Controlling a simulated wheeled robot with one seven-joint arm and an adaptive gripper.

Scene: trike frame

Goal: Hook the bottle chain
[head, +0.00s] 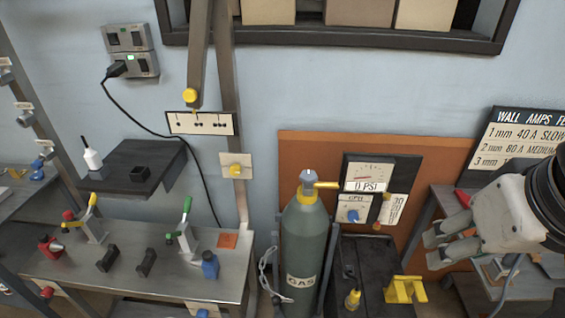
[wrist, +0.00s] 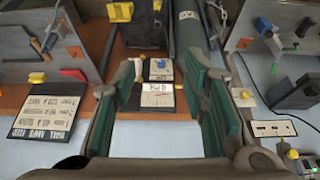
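I cannot make out the chain's hook point.
A steel bench (head: 130,270) with clamps stands left of the bottle. A black cart (head: 372,268) with yellow parts is to its right. A gauge panel (head: 366,185) on an orange board is behind. Shelving (head: 440,205) is near my arm.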

